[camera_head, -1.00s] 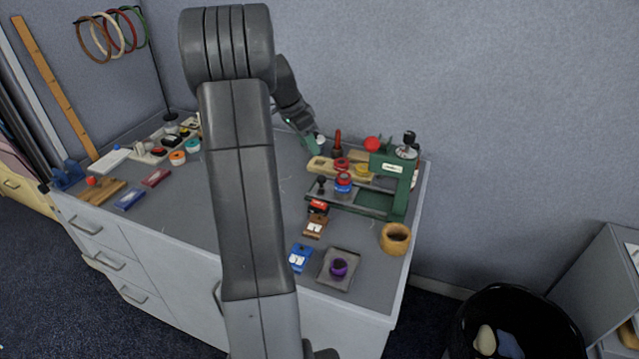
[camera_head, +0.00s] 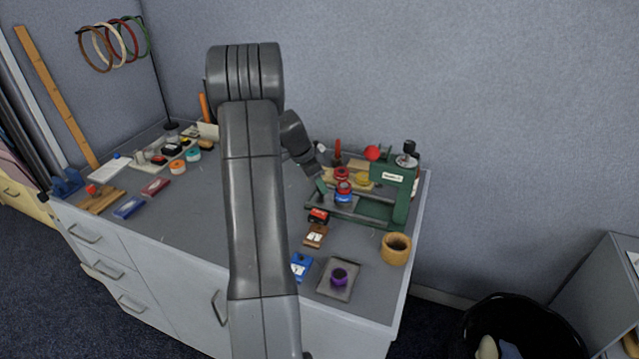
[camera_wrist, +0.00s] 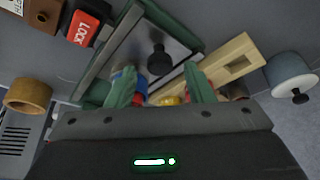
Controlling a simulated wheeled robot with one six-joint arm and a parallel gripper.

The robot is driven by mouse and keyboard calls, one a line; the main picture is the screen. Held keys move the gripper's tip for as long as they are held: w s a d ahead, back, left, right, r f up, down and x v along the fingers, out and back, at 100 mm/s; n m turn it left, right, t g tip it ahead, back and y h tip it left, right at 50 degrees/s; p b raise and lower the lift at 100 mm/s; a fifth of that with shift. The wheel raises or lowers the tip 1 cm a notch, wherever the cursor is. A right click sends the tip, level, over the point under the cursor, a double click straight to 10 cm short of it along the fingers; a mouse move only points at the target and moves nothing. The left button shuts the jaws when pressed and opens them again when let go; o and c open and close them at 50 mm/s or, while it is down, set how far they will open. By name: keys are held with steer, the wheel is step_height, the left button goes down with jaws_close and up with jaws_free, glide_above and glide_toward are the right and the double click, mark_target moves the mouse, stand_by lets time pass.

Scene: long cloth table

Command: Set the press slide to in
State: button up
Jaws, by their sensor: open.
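The green press (camera_head: 408,190) stands at the right end of the table, with a red ball on its lever. Its slide is a grey plate (camera_wrist: 172,50) between green rails, with a black knob (camera_wrist: 160,60) on top; a red and blue round container (camera_head: 344,192) shows over the press base. My gripper (camera_head: 320,188) is at the left, outer end of the press. In the wrist view my gripper (camera_wrist: 162,86) is open, its green fingertips apart on either side of the knob's line. The knob appears just beyond the tips; contact cannot be told. In the head view my gripper hides the knob.
A red lock tag (camera_wrist: 82,28) and brown block (camera_head: 315,236) lie in front of the press. A wooden cup (camera_head: 396,248) stands at the right edge. A slotted wooden piece (camera_wrist: 215,66) lies beside the slide. The table's middle is mostly clear.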

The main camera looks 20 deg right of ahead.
mark_target(350, 194)
steer(key=shift+d+f, duration=0.25)
steer(key=shift+f, duration=0.45)
jaws_close()
steer(key=shift+d, duration=0.15)
steer(key=s+d+b, duration=0.3)
steer(key=d, duration=0.2)
steer(key=s+d+b, duration=0.2)
steer(key=shift+s+d+f+b, duration=0.1)
steer(key=shift+s+d+b, duration=0.1)
steer(key=shift+s+b, duration=0.1)
steer(key=shift+s+d, duration=0.25)
jaws_free()
steer(key=shift+s+d, duration=0.1)
steer(key=shift+d, duration=0.1)
